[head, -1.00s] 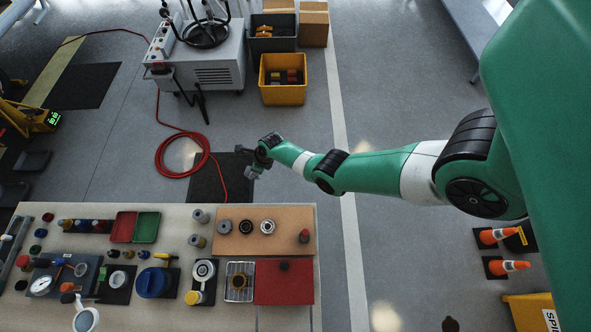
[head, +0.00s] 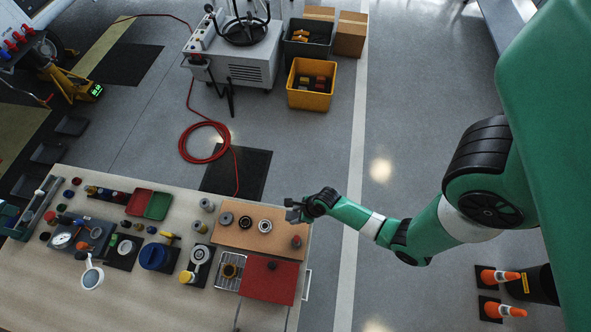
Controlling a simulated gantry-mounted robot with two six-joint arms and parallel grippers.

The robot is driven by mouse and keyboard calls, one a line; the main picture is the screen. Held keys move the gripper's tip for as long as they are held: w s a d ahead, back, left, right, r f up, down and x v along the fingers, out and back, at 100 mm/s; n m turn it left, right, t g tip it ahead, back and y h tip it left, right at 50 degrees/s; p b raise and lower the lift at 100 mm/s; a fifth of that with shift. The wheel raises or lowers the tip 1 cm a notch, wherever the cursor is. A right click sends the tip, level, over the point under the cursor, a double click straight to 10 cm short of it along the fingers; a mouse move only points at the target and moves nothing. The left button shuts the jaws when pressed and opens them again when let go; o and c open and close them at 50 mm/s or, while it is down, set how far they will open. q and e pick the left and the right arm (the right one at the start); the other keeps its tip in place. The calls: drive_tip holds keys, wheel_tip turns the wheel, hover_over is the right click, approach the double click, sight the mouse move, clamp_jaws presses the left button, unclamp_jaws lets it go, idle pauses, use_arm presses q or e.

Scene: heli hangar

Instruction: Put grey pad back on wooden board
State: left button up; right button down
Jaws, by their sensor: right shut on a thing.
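The wooden board (head: 262,241) lies at the back right of the bench. It carries a dark disc (head: 226,218), two ring-shaped parts (head: 245,222) and a dark red knob-like piece (head: 296,241). My right gripper (head: 293,210) reaches in from the right over the back right corner of the board. It is shut on a small grey thing, which I take to be the grey pad (head: 291,214); its outline blends with the fingers. I cannot tell its exact height above the board. My left gripper is not in view.
A red plate (head: 269,285) and a wire rack (head: 222,284) lie in front of the board. Small grey cylinders (head: 207,205) stand to its left. Red and green trays (head: 157,206) and several tools fill the bench further left.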

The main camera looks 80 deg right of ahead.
drive_tip(key=shift+f, duration=0.95)
wheel_tip(320, 180, down, 4)
drive_tip(key=shift+f+b, duration=0.1)
drive_tip(key=shift+b, duration=0.85)
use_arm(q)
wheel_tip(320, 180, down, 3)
use_arm(e)
drive_tip(key=c, duration=0.8)
unclamp_jaws()
drive_tip(key=o, duration=0.4)
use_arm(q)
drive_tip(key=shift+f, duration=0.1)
use_arm(e)
drive_tip(key=shift+o, duration=0.2)
